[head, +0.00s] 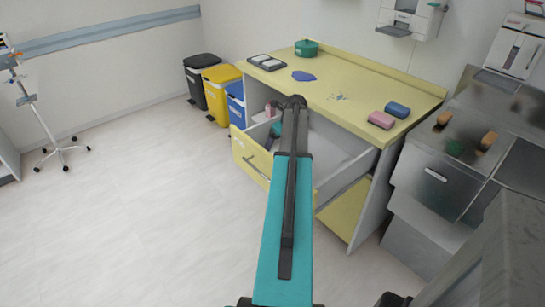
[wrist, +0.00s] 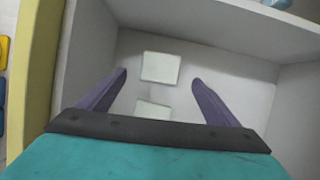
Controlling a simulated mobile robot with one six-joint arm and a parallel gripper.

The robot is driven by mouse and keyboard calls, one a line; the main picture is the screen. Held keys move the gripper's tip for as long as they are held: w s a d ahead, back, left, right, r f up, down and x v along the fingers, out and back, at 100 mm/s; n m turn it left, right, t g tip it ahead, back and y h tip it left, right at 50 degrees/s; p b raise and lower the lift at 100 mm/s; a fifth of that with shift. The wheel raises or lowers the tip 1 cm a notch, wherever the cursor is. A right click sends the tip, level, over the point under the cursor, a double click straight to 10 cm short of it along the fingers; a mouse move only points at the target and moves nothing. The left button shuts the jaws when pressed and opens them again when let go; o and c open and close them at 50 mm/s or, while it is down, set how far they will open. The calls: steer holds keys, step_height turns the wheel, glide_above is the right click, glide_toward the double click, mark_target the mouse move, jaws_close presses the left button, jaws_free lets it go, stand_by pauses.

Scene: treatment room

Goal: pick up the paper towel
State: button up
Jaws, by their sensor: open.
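In the wrist view, a pale, flat square that looks like a folded paper towel (wrist: 161,67) lies on the floor of an open drawer (wrist: 225,65). A second, similar pale square (wrist: 152,109) lies nearer my palm, partly hidden by it. My gripper (wrist: 159,77) is open and empty, its two purple fingers apart on either side of the squares. I cannot tell how high the fingertips are above the drawer floor. In the head view, my arm hides part of the open drawer (head: 342,168), and the squares cannot be made out there.
The drawer walls stand close around my gripper, with the yellow drawer front (wrist: 40,65) at left. The yellow countertop (head: 350,85) above holds a green pot (head: 306,48), a blue cloth (head: 303,76) and pink (head: 381,120) and blue (head: 397,109) sponges. Bins (head: 217,88) stand left; open floor lies in front.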

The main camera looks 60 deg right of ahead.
mark_target(273, 154)
steer(key=shift+x, duration=1.2)
steer(key=shift+p+x, duration=0.65)
steer(key=shift+x, duration=1.95)
steer(key=c, duration=1.1)
steer(key=shift+r, duration=0.2)
steer(key=shift+r+b, duration=0.65)
steer(key=shift+r, duration=4.2)
